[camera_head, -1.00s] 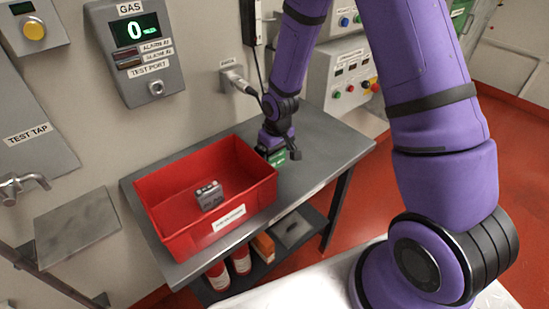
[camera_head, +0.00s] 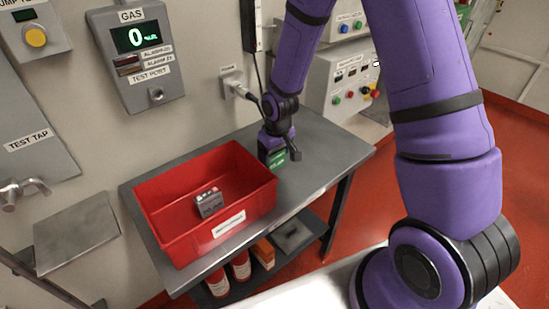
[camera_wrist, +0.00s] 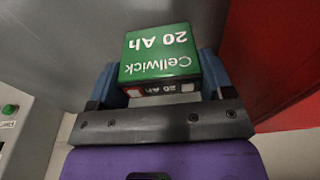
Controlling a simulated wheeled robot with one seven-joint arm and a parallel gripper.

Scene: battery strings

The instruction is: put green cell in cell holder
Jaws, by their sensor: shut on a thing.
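The green cell (camera_wrist: 160,55) is a block with white lettering, upside down in the wrist view. My gripper (camera_wrist: 160,75) is shut on it, with a blue finger on either side. In the head view the green cell (camera_head: 277,159) is in my gripper (camera_head: 276,152), low at the table's surface, just right of the red bin. I cannot tell whether it touches the table. A small grey block (camera_head: 208,202) with several marks on its top sits inside the red bin; I cannot tell whether it is the cell holder.
The red bin (camera_head: 222,226) with a white label stands on the grey table (camera_head: 335,157). The table's right part is clear. Red and white canisters (camera_head: 240,267) and an orange box (camera_head: 263,249) stand on the shelf below. Wall panels (camera_head: 135,54) are behind.

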